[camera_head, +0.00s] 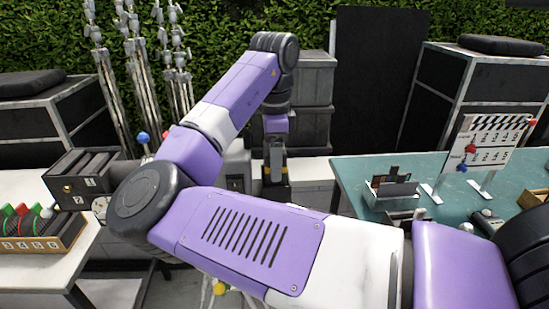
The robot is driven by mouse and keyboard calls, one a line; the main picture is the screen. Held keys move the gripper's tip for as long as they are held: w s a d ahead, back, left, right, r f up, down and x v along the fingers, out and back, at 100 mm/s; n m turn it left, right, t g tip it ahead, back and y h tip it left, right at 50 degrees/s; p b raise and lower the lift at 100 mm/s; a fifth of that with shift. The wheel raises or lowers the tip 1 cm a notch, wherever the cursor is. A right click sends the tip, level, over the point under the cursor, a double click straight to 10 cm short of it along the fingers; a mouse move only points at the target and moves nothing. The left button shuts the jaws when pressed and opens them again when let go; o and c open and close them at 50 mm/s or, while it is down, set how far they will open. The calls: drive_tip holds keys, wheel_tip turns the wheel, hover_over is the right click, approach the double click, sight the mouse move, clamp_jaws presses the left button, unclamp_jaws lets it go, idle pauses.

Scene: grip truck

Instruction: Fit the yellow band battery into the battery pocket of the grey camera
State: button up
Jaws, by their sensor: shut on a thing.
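My gripper (275,183) is small in the view, pointing down at the middle, beyond my arm. It is shut on a dark thing with a touch of yellow, which I take to be the yellow band battery; the jaws hide most of it. A grey boxy body (237,160), apparently the grey camera, stands just left of my gripper, partly hidden behind my arm. Its battery pocket cannot be made out. I cannot tell whether the battery touches the camera.
A rack of numbered slots with red and green pieces (42,243) is on the left white table, with a dark case (85,178) behind. The teal table (350,180) at right holds a small tray (392,188) and a clapperboard (485,140). My arm hides the middle foreground.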

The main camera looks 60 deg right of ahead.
drive_tip(key=shift+f, duration=0.4)
drive_tip(key=o, duration=2)
drive_tip(key=shift+r+b, duration=0.3)
drive_tip(key=shift+r, duration=3.6)
